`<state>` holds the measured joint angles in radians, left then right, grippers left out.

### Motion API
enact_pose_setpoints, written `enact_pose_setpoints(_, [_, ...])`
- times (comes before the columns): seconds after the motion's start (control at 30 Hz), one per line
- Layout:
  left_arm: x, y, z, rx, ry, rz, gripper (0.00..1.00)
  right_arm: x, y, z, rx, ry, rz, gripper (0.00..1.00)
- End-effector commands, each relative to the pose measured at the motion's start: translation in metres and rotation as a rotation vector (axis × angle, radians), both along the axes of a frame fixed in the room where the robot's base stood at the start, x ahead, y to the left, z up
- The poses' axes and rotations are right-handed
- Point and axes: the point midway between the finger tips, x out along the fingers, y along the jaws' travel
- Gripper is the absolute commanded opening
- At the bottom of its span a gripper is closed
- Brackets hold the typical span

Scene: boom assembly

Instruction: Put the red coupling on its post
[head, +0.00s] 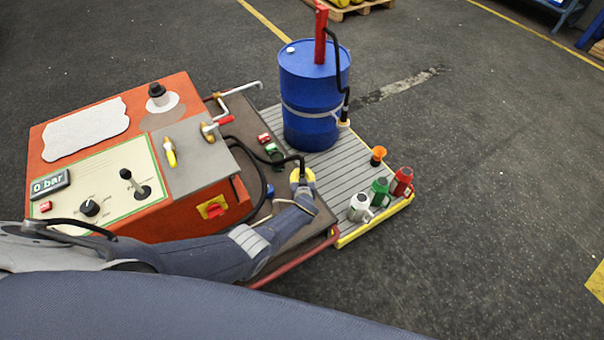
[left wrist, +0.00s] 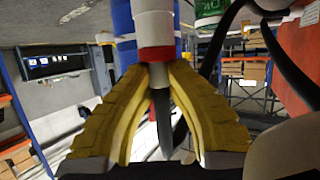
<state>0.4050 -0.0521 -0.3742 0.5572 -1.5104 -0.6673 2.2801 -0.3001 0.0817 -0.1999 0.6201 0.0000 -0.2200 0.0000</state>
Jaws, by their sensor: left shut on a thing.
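My left gripper (head: 302,176) has yellow fingers and hangs over the right end of the brown cart deck in the head view. Its fingers close on the red coupling, a pale cylinder with a red band (left wrist: 155,54), in the left wrist view. A black hose (head: 284,158) runs to the gripper in the head view, where the fingers mostly hide the coupling. Small red (head: 263,138) and green (head: 272,148) fittings stand on the deck to the left; I cannot tell which is the post. My right gripper is out of view.
An orange control console (head: 190,210) stands left, with a 0 bar display (head: 50,184). A blue drum (head: 312,90) stands on the slatted platform (head: 330,170). A silver can (head: 360,207), green can (head: 380,188), red can (head: 402,181) and orange funnel (head: 377,155) stand right.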

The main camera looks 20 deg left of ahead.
Motion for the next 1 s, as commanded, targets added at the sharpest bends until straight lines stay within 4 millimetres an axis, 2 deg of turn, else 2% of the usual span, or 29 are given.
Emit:
enact_pose_setpoints(0.67, [0.001,0.001,-0.009,0.003,-0.004,-0.002,0.0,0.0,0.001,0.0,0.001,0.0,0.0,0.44])
enact_pose_setpoints(0.7, [0.001,0.001,-0.009,0.003,-0.003,-0.002,0.17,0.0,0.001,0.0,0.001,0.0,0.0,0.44])
enact_pose_setpoints(0.77, [0.001,0.001,-0.009,0.002,-0.004,-0.001,0.24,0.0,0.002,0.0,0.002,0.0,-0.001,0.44])
enact_pose_setpoints(1.0, [0.0,0.002,-0.011,0.001,-0.001,0.0,0.25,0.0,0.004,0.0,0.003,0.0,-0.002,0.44])
